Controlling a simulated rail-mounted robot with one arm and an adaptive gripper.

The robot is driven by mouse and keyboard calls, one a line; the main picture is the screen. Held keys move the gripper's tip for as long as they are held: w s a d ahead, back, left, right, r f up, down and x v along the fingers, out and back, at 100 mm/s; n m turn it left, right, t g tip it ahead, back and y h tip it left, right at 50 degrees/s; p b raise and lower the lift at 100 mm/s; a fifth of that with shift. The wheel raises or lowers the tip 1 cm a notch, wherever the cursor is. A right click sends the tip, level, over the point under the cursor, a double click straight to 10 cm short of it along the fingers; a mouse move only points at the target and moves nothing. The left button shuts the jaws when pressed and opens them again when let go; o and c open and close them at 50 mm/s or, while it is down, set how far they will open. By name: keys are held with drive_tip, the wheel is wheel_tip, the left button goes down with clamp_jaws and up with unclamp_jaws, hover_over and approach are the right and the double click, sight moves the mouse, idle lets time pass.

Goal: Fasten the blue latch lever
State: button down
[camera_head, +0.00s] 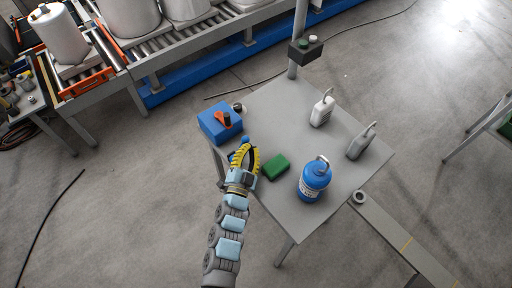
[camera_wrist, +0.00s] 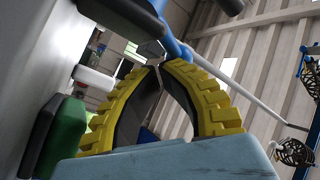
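A blue box (camera_head: 213,128) with an orange-and-black handle (camera_head: 223,119) on top sits at the left corner of the grey table. A small blue knob, apparently the end of the blue latch lever (camera_head: 245,139), shows beside the box at my fingertips. In the wrist view the blue lever (camera_wrist: 174,42) runs down close behind the fingertips. My gripper (camera_head: 245,147) has yellow curved fingers that meet or nearly meet at the tips, also in the wrist view (camera_wrist: 157,67). I see nothing clearly pinched between them. Whether the tips touch the lever, I cannot tell.
The grey table (camera_head: 290,105) also carries a green block (camera_head: 275,167) just right of my gripper, a blue bottle (camera_head: 314,180) and white (camera_head: 322,110) and grey (camera_head: 361,143) jugs. A post with a button box (camera_head: 306,50) stands at the back. A roller conveyor (camera_head: 180,40) lies behind.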

drive_tip(key=shift+w+d+f+m+g, duration=0.15)
drive_tip(key=shift+d+f+m+g, duration=0.1)
drive_tip(key=shift+m+g, duration=0.25)
drive_tip(key=shift+w+f, duration=0.1)
drive_tip(key=shift+w+d+f, duration=0.2)
drive_tip(key=shift+f, duration=0.05)
idle(1.5)
idle(0.3)
drive_tip(key=shift+s+d+r, duration=0.1)
drive_tip(key=shift+s+r, duration=0.2)
drive_tip(key=shift+s, duration=0.1)
drive_tip(key=s, duration=0.2)
drive_tip(key=s+d+r, duration=0.1)
drive_tip(key=shift+s+p, duration=0.2)
drive_tip(key=shift+p, duration=0.15)
drive_tip(key=s+a+f, duration=0.1)
drive_tip(key=s, duration=0.8)
drive_tip(key=shift+a+f, duration=0.15)
drive_tip(key=shift+a, duration=0.15)
